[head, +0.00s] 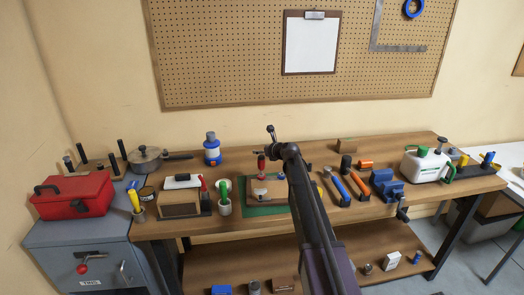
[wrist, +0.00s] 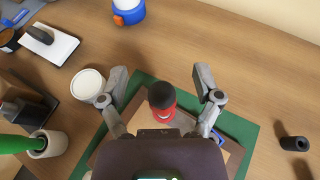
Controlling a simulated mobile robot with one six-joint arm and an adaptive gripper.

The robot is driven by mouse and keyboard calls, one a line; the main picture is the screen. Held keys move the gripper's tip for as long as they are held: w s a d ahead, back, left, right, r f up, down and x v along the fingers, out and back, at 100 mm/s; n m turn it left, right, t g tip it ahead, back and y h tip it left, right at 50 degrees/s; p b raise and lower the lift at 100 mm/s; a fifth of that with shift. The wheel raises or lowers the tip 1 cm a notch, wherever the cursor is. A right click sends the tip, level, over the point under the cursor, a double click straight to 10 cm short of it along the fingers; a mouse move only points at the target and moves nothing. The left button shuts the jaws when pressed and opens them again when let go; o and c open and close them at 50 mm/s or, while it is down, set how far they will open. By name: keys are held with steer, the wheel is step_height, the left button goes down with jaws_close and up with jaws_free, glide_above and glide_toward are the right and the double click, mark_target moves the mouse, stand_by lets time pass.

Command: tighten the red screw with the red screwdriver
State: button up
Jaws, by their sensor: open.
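The red screwdriver (head: 261,163), with a black cap, stands upright above a wooden block (head: 268,189) on a green mat (head: 262,210). In the wrist view, its red and black handle (wrist: 162,101) is between the spread fingers of my gripper (wrist: 163,90), with a gap on each side. My gripper (head: 268,152) is open and holds nothing. The screwdriver's tip and the red screw cannot be made out; the handle and my gripper's body hide that area in the wrist view.
A white cup (head: 224,207) with a green handle and a wooden box (head: 180,204) stand left of the mat. A blue and white bottle (head: 212,149) is behind. Hammers (head: 335,186) and a blue vise (head: 386,185) are right. The bench strip behind the mat is clear.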

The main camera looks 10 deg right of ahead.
steer(key=shift+r+p, duration=2)
steer(key=shift+r, duration=0.35)
steer(key=shift+a+r, duration=0.2)
steer(key=shift+r, duration=0.05)
steer(key=shift+a+r+p, duration=0.25)
steer(key=shift+r+p, duration=0.25)
steer(key=shift+p, duration=0.25)
steer(key=shift+a+r+p, duration=0.15)
steer(key=shift+r+p, duration=0.15)
